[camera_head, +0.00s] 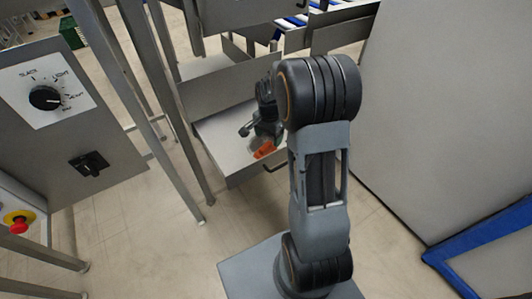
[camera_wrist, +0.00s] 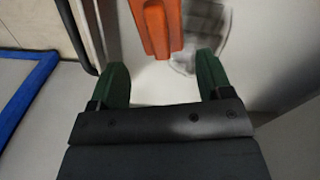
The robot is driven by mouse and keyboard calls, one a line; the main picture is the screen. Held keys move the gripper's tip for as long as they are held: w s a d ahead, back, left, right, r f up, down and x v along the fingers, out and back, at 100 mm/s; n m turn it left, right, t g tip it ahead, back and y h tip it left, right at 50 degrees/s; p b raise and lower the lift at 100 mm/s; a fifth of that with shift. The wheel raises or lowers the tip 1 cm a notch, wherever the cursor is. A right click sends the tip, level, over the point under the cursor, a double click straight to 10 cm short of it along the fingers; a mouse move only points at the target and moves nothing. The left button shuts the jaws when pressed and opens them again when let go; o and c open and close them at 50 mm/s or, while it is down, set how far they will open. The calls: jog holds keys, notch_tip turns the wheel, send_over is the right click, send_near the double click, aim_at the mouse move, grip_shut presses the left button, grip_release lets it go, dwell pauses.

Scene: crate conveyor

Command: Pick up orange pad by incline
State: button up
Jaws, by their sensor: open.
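The orange pad (camera_head: 264,149) lies on the pale metal surface of the incline (camera_head: 217,132) in the head view, near its lower right edge. My gripper (camera_head: 262,133) is just above it and partly hides it. In the wrist view the orange pad (camera_wrist: 156,27) is at the top centre, cut off by the frame edge. My gripper (camera_wrist: 164,72) shows two green fingers spread apart with nothing between them. The near end of the pad is just beyond the fingertips, roughly in line with the gap.
A blurred grey patch (camera_wrist: 200,38) lies right of the pad; I cannot tell what it is. A dark handle (camera_head: 275,165) is at the incline's front edge. Metal posts (camera_head: 177,100) and a control panel (camera_head: 60,120) stand left. A blue-edged frame (camera_head: 480,240) is right.

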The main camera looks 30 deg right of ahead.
aim_at(268, 143)
jog(key=shift+a+f+b, duration=0.1)
jog(key=shift+f+b, duration=0.9)
jog(key=shift+f, duration=2)
jog(key=shift+c, duration=0.2)
jog(key=c, duration=0.7)
notch_tip(268, 143, up, 10)
jog(key=p, duration=0.3)
